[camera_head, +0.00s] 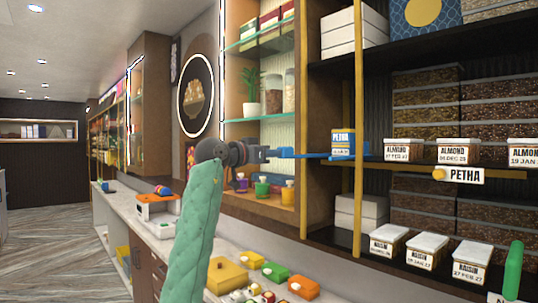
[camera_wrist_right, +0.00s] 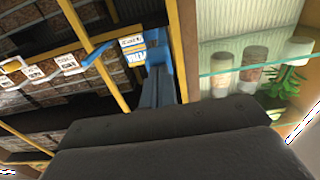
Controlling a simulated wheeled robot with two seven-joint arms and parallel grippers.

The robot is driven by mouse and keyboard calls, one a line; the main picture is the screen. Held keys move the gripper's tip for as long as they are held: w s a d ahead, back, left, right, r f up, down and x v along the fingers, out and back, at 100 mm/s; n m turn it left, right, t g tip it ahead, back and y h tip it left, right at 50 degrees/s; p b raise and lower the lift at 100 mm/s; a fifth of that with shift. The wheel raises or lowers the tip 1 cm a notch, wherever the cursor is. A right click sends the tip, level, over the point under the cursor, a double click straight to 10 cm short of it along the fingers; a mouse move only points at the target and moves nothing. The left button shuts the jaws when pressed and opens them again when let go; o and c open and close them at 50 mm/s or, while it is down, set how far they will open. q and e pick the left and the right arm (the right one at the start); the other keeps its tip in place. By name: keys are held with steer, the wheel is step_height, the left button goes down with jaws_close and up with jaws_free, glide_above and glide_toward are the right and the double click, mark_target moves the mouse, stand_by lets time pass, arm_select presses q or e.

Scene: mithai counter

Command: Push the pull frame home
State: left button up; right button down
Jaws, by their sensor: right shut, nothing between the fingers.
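The pull frame appears to be the yellow frame (camera_head: 358,125) with tall upright bars at the front of the dark shelves; yellow bars also show in the wrist view (camera_wrist_right: 74,22). In the wrist view the fingers (camera_wrist_right: 158,70) point up beside that box (camera_wrist_right: 132,48). I cannot tell whether they touch the frame or the box. My left gripper is out of view.
White-lidded ALMOND boxes (camera_head: 397,150) and RAISIN boxes (camera_head: 430,243) line the shelves. A glass shelf (camera_head: 262,118) with jars and a plant is left of the frame. The counter (camera_head: 130,212) below holds a scale and colourful boxes.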

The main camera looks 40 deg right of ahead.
steer(key=shift+w+d, duration=0.2)
steer(key=shift+d, duration=2.35)
steer(key=shift+w+d, duration=0.2)
steer(key=shift+d, duration=2.3)
steer(key=shift+a, duration=0.15)
steer(key=a, duration=0.7)
steer(key=shift+s+a+b, duration=0.35)
steer(key=shift+a+b, duration=0.05)
steer(key=shift+b, duration=0.05)
